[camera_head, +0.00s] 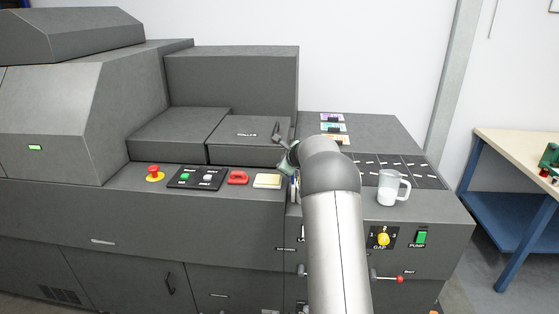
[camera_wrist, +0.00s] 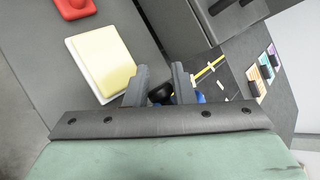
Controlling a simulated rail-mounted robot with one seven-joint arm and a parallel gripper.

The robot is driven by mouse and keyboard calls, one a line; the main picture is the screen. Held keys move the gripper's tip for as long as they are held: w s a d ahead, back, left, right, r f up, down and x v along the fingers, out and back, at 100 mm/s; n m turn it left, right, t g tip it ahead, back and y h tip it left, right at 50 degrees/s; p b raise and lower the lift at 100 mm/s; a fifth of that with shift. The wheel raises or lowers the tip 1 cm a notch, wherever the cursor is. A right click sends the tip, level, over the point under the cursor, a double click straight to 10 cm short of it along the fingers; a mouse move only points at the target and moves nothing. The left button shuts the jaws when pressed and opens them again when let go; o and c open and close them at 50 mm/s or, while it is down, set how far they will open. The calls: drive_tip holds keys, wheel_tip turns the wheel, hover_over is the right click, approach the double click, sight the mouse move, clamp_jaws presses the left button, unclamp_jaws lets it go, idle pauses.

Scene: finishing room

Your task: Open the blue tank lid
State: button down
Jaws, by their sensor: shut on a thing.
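My gripper (camera_wrist: 161,74) shows in the wrist view with its two grey fingers around a black rounded piece (camera_wrist: 161,94), and it is shut on that piece. A small patch of blue (camera_wrist: 200,97) shows just right of the right finger, low behind the gripper body. Whether the black piece is the knob of the blue tank lid cannot be told, as most of it is hidden. In the head view my gripper (camera_head: 288,160) is at the machine's front deck, partly hidden by my arm. No whole blue lid shows there.
A cream pad (camera_head: 267,181), a red handle (camera_head: 238,177) and a red emergency button (camera_head: 155,173) lie left of my gripper. A white jug (camera_head: 391,188) stands to the right. Several coloured cards (camera_head: 334,127) lie behind. A raised dark cover (camera_head: 248,137) stands close behind.

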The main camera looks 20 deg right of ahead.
drive_tip(key=shift+a+f, duration=0.4)
drive_tip(key=shift+f, duration=0.3)
drive_tip(key=c, duration=1.3)
unclamp_jaws()
drive_tip(key=shift+s+a, duration=0.1)
drive_tip(key=shift+o, duration=0.2)
drive_tip(key=shift+d+r, duration=0.1)
drive_tip(key=shift+d, duration=0.1)
drive_tip(key=shift+d+r, duration=0.2)
drive_tip(key=shift+r, duration=0.05)
drive_tip(key=b+v, duration=0.4)
drive_tip(key=v, duration=1.3)
drive_tip(key=shift+r, duration=0.2)
